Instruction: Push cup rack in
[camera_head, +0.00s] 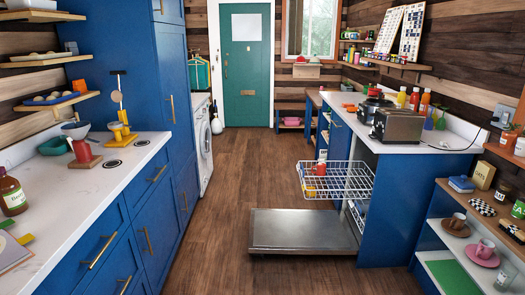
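The cup rack (340,185) is a white wire basket. It sticks out to the left from the open dishwasher in the blue counter on the right, above the lowered door. A red and white item (320,166) shows at its back left; I cannot tell whether it is in the rack or behind it. The grey dishwasher door (303,228) lies flat, low over the floor. Part of a lower rack (356,214) shows inside the dishwasher. Neither of my grippers is in view, and nothing touches the cup rack from the front.
The wooden floor (215,240) is clear along the aisle. The lowered door juts into it. Blue cabinets with a white counter (85,200) line the left side. A toaster (397,126) stands on the right counter. Open shelves with cups (485,248) stand at the lower right.

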